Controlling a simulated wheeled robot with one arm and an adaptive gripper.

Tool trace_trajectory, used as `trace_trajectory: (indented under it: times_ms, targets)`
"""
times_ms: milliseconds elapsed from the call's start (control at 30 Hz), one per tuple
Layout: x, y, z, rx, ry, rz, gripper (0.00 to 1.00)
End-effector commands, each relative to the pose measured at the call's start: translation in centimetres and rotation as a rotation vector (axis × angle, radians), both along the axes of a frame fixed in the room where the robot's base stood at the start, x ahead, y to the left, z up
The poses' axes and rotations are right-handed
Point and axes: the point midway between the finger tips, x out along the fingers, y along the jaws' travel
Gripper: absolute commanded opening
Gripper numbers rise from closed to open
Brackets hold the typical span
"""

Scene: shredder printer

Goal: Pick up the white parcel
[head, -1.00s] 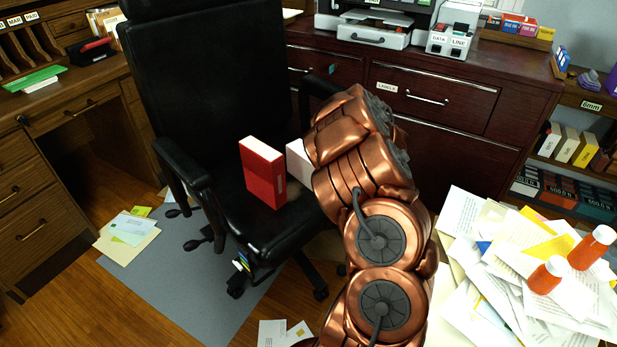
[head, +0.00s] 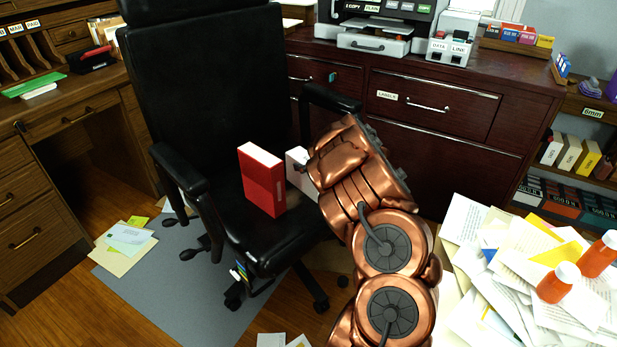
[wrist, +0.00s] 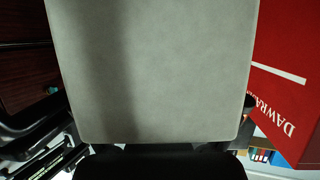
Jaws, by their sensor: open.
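The white parcel (head: 294,161) stands on the black chair's seat, just right of a red box (head: 263,180). My copper arm hides most of it in the head view. In the wrist view the parcel (wrist: 155,70) is a large pale, plain face that fills the middle, very close. My gripper (head: 304,170) is at the parcel, a dark finger showing by its right side; the rest is behind my arm. It is open. I cannot tell whether the fingers touch the parcel.
The red box stands close beside the parcel, also on the right in the wrist view (wrist: 290,85). The chair's armrests (head: 180,172) flank the seat, and its tall backrest (head: 205,90) rises behind. A paper-strewn surface with orange bottles (head: 557,283) lies at right.

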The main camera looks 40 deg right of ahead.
Motion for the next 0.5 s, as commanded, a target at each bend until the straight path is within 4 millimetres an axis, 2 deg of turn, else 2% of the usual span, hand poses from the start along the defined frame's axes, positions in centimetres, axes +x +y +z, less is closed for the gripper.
trace_trajectory:
  times_ms: [267,500]
  targets:
    - [0.51,-0.07,-0.14,0.001,0.000,-0.001,0.97]
    - [0.50,-0.06,-0.15,0.000,0.000,-0.001,0.74]
